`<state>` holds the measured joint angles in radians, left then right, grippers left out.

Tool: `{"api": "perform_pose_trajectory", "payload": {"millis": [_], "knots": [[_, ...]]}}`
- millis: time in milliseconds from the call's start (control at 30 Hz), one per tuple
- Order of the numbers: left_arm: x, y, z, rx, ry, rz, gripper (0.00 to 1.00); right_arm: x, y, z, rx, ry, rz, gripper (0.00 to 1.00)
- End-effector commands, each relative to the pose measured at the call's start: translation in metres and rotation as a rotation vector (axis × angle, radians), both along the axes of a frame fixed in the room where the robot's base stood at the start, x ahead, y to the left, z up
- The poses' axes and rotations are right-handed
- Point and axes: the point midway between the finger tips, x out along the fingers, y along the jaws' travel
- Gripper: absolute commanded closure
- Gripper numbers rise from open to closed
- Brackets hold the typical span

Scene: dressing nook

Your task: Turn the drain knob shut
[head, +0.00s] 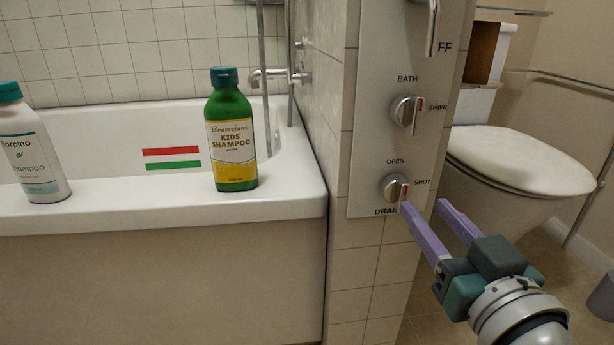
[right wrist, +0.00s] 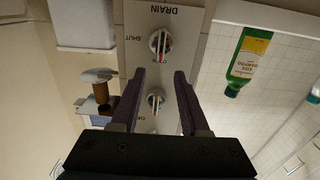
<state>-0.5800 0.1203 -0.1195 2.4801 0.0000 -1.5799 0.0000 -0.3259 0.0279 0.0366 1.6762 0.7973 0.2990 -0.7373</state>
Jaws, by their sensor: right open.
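The drain knob (head: 393,188) is a round silver dial with a raised grip bar and a red mark, low on the grey wall panel (head: 366,150). OPEN is printed above it, SHUT to its right and DRAIN below. Its bar stands about upright, toward OPEN. My right gripper (head: 422,205) is open and empty, below and right of the knob in the head view. In the right wrist view the knob (right wrist: 160,41) shows upside down, just beyond the gap between the fingertips (right wrist: 160,72), with no contact visible. My left gripper is not in view.
A BATH/SHWR knob (head: 404,110) sits above on the same panel, with a lever (head: 432,25) higher up. A green shampoo bottle (head: 231,140) and a white bottle (head: 32,150) stand on the bathtub rim (head: 290,196). A toilet (head: 520,165) stands behind at the right.

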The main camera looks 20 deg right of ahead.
Motion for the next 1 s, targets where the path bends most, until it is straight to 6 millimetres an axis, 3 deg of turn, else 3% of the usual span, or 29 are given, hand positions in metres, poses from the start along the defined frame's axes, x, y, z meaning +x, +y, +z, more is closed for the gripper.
{"api": "perform_pose_trajectory", "payload": {"millis": [200, 400, 833, 1000], "knots": [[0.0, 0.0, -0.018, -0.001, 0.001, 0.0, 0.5, 0.043, -0.01, -0.001, 0.003, -0.006, -0.001, 0.55], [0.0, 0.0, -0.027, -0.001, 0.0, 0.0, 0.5, 0.071, -0.017, -0.001, 0.002, -0.003, 0.001, 0.55], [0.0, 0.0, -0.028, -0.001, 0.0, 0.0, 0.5, 0.082, -0.019, 0.001, 0.001, 0.001, 0.002, 0.55], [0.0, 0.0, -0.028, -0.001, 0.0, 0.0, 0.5, 0.082, -0.019, 0.001, 0.001, 0.001, 0.002, 0.74]]}}
